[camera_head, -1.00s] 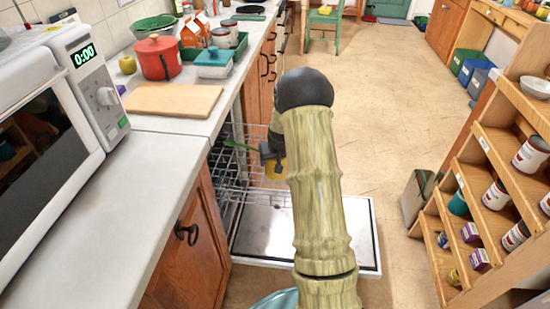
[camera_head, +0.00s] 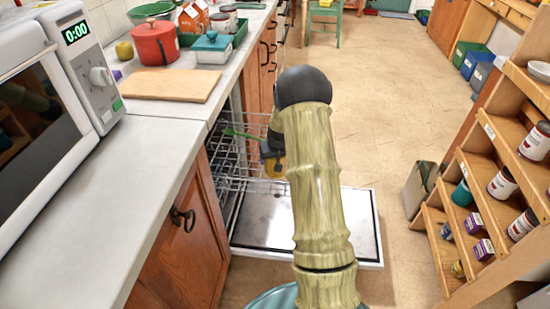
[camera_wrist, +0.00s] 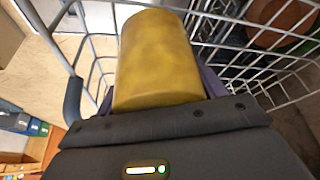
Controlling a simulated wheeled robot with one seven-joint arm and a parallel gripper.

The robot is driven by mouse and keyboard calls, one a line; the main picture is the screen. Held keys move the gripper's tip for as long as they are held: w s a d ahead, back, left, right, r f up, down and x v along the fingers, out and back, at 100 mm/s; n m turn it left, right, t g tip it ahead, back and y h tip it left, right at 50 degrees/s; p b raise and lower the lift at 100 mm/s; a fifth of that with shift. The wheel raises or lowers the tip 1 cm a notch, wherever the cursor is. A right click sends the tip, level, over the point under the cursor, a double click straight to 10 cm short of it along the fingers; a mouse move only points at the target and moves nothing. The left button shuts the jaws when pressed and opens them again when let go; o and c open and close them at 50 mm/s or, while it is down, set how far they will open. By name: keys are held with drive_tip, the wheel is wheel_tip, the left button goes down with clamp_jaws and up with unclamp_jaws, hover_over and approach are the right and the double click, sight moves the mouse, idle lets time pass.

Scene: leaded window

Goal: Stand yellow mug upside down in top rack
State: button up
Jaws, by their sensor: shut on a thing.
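The yellow mug (camera_wrist: 158,55) fills the middle of the wrist view, between the two fingers of my gripper (camera_wrist: 158,88), which is shut on it. Its plain curved side shows; I see no handle and cannot tell which end is open. In the head view a bit of the mug (camera_head: 274,169) shows below my dark gripper (camera_head: 271,149), partly hidden by my arm. The pulled-out wire top rack (camera_head: 232,183) is around and just left of it. In the wrist view its white bars (camera_wrist: 100,37) pass on both sides of the mug. Contact with the rack cannot be told.
The dishwasher door (camera_head: 262,231) lies open below the rack. A green utensil (camera_head: 243,134) lies in the rack, and a brown round item (camera_wrist: 281,22) shows at the wrist view's upper right. The counter (camera_head: 160,165) edges the left; a wooden shelf (camera_head: 480,135) stands right.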

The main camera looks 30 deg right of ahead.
drive_tip(key=shift+d+f+b, duration=0.1)
drive_tip(key=shift+f+b, duration=0.25)
drive_tip(key=shift+f, duration=0.25)
drive_tip(key=o, duration=1.3)
drive_tip(key=shift+o, duration=0.2)
drive_tip(key=p+v, duration=0.3)
drive_tip(key=v, duration=1.4)
drive_tip(key=shift+r, duration=0.25)
